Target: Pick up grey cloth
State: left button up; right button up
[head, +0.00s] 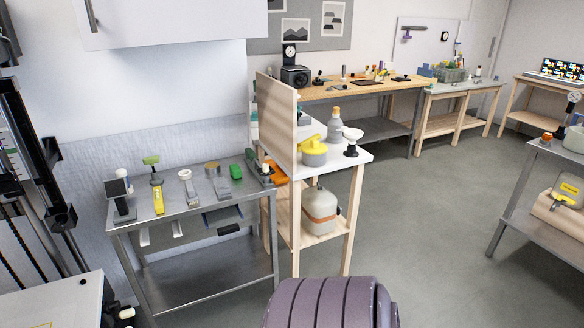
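I cannot make out a grey cloth for certain in the head view. A metal table (140,240) at the left bears several small things, some of them grey and too small to tell apart. Among them are a yellow tool (158,200), a green block (236,171) and a small black-and-white device (121,196). Neither of my grippers is in view.
A white-topped wooden table (352,163) with an upright wooden panel (277,125) adjoins the metal table. A beige canister (320,210) stands on its lower shelf. Workbenches line the back wall. A metal table (538,172) stands right. The grey floor (430,240) between is clear.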

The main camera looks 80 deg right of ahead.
aim_at(221, 185)
jog(key=z, duration=1.95)
jog(key=i+l+u, duration=0.15)
jog(key=i+l, duration=0.2)
jog(key=i+l+u, duration=0.15)
jog(key=i+l, duration=0.2)
jog(key=l, duration=0.15)
